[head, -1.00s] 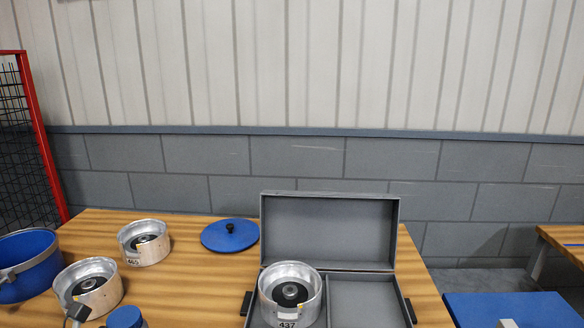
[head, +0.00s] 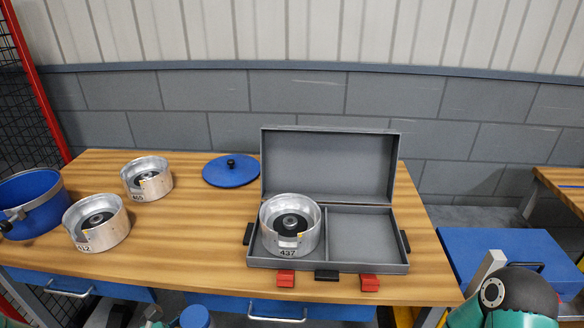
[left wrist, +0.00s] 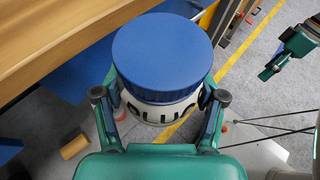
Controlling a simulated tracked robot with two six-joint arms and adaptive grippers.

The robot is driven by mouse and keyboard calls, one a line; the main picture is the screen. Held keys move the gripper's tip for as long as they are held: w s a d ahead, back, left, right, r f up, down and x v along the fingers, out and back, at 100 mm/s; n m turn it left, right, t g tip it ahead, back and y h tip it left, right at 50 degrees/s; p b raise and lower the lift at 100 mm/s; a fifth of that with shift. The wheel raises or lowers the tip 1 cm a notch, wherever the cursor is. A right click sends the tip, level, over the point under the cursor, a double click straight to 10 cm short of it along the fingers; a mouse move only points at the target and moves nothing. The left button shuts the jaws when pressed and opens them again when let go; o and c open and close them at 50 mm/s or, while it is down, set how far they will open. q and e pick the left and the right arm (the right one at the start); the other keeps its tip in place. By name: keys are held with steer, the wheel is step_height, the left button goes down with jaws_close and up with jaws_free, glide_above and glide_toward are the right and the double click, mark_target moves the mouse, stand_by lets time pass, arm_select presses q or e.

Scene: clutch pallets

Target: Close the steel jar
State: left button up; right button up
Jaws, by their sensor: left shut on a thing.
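My left gripper (left wrist: 160,98) is shut around a pale jar (left wrist: 165,112) with dark lettering, partly hidden. A wide blue lid (left wrist: 162,52) covers its top; I cannot tell whether it is tight. In the head view a blue top (head: 195,318), apparently this lid, shows at the bottom edge beside my left gripper's finger. The jar is over the floor in front of the table. My right gripper (left wrist: 270,72) seems to show at the right of the left wrist view; its jaws are unclear. A flat blue lid (head: 232,170) with a black knob lies at the table's back.
An open grey case (head: 365,235) holds a metal clutch housing (head: 290,225) marked 437 in its left compartment; its right one is empty. Two more housings (head: 100,222) (head: 147,178) stand left, near a blue pot (head: 35,205).

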arm_select(q)
steer(key=shift+d+r+m+g, duration=0.15)
steer(key=shift+r+m+g, duration=0.15)
steer(key=shift+r+g, duration=0.1)
steer(key=shift+h, duration=0.3)
steer(key=w+d+f+m+g+h, duration=0.2)
steer(key=d+m+g, duration=0.6)
steer(key=d, duration=0.7)
steer(key=shift+d+g, duration=0.2)
steer(key=shift+g, duration=0.3)
